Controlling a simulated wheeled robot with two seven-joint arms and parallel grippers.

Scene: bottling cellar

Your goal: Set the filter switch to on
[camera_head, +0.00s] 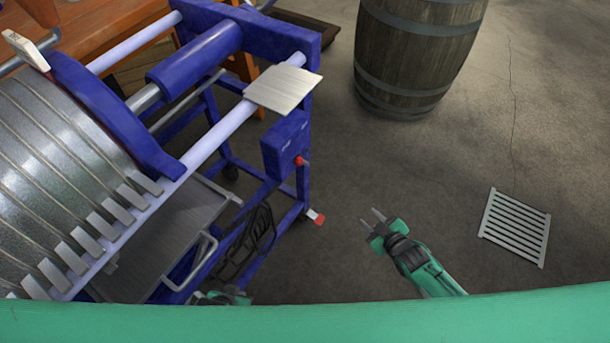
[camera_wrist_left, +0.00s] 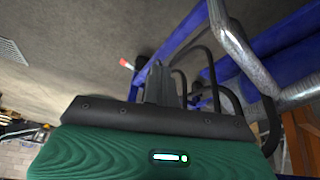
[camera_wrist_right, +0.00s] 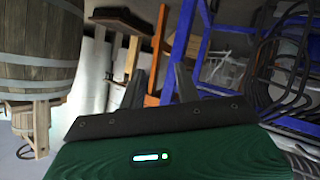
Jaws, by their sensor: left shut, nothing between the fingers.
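The filter switch appears to be the blue box (camera_head: 285,144) on the blue filter press frame, with small pale markings and a red knob (camera_head: 300,161) on its side. The knob's setting is too small to read. My right gripper (camera_head: 369,215) is open and empty above the floor, to the right of and below the box in the head view. Its spread fingers also show in the right wrist view (camera_wrist_right: 159,72). My left gripper is largely hidden at the lower edge of the head view (camera_head: 226,297), beside the press's lower frame. Its fingers are shut and empty in the left wrist view (camera_wrist_left: 159,70).
The filter press plates (camera_head: 65,135) fill the left. A metal tray (camera_head: 180,235) and dark hoses (camera_head: 258,232) lie below. A red-tipped part (camera_head: 316,218) sits by the frame's foot. A barrel (camera_head: 415,50) and floor grate (camera_head: 517,227) stand right, with clear floor between.

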